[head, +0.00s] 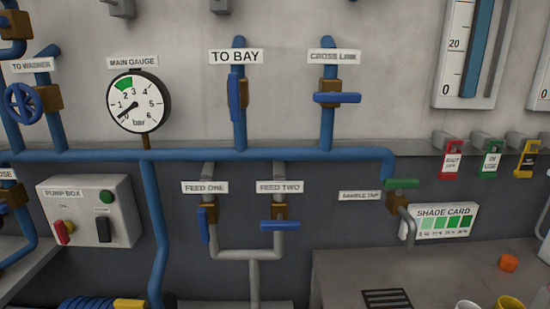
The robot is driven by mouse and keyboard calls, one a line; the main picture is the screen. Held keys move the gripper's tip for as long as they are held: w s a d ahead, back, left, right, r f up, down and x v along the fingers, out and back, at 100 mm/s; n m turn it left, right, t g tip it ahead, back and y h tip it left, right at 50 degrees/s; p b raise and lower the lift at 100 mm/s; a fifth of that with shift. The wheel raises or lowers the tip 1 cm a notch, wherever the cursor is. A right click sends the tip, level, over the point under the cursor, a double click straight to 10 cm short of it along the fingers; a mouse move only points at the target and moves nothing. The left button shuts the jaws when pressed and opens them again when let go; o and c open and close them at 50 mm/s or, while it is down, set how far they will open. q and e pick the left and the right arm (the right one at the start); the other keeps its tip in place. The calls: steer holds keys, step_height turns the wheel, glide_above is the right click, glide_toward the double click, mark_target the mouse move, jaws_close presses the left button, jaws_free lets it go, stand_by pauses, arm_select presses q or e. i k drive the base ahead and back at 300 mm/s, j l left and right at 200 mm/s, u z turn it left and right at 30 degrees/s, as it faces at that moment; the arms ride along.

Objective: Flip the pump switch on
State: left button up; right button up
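A dark switch-like part (102,229) sits at the right, below a round dark green button or lamp (106,197). Small writing on the box is too blurred to read, so I cannot tell the switch position. The main gauge (138,103) has its needle low, near 0. Neither of my grippers is in view.
Blue pipes (200,155) cross the wall. Blue-handled valves sit at TO BAY (234,94), CROSS LINK (337,98), FEED ONE (205,222) and FEED TWO (279,225). A blue coil (90,303) lies below the box. A grey bench (345,270) stands lower right.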

mark_target(104, 231)
steer(key=u, duration=1.35)
